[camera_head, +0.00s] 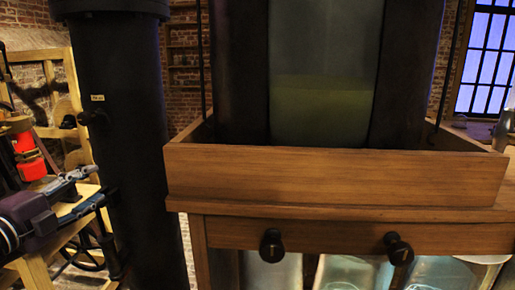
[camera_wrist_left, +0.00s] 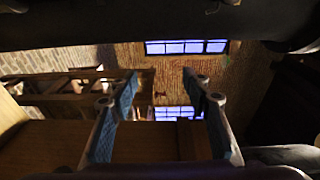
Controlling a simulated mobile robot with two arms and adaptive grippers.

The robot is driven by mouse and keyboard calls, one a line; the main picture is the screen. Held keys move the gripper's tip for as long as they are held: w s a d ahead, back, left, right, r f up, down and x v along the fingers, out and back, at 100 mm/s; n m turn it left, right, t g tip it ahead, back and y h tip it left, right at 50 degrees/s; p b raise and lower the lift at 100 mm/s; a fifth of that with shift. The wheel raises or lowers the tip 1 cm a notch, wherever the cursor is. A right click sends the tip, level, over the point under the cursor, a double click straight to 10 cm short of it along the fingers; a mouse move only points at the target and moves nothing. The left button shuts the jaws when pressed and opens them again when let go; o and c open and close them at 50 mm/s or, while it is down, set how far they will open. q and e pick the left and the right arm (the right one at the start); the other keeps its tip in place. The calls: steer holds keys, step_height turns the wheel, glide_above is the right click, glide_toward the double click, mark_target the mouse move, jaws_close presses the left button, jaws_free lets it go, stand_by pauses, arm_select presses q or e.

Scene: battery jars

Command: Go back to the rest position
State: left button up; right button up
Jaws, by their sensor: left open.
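My left gripper (camera_head: 94,185) is at the left edge of the head view, with its two blue-grey fingers apart and nothing between them. It is left of the dark column and well clear of the wooden stand. In the left wrist view the open fingers (camera_wrist_left: 160,84) also show, empty, with brick wall and window panes behind. A tall glass jar (camera_head: 325,70) with greenish liquid stands in the tray of the wooden stand (camera_head: 330,178), between dark uprights. The tops of more glass jars (camera_head: 353,273) show below the stand. My right gripper is not seen.
A thick dark column (camera_head: 130,130) stands between my left gripper and the stand. Two black knobs (camera_head: 272,246) stick out from the stand's front. A wooden rack (camera_head: 55,75) and a red object (camera_head: 30,160) are at the far left. A window (camera_head: 488,60) is at the back right.

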arm_select(q)
steer(key=d+f+n+g, duration=0.2)
steer(key=d+f+n, duration=0.1)
steer(key=d+f, duration=1)
steer(key=s+d+f+n+g+y, duration=0.1)
steer(key=s+d+f+n, duration=0.2)
steer(key=f, duration=0.2)
steer(key=s+d+f+n+g, duration=0.1)
steer(key=s+d+f+n, duration=0.15)
steer(key=f, duration=0.35)
steer(key=s+f+n+g+y, duration=0.1)
steer(key=s+f+n+g, duration=0.4)
steer(key=s+f, duration=0.7)
steer(key=s+f+n+g+y, duration=0.2)
steer(key=s+f+n+g, duration=0.45)
steer(key=s, duration=0.95)
step_height(320, 180, down, 26)
steer(key=s+f+m, duration=0.1)
steer(key=s+m, duration=0.1)
steer(key=s+a+f, duration=0.1)
steer(key=s+f, duration=0.7)
steer(key=s+a+f, duration=0.2)
steer(key=s+f, duration=0.6)
steer(key=s, duration=0.1)
steer(key=shift+a+g, duration=0.25)
steer(key=shift+g, duration=0.1)
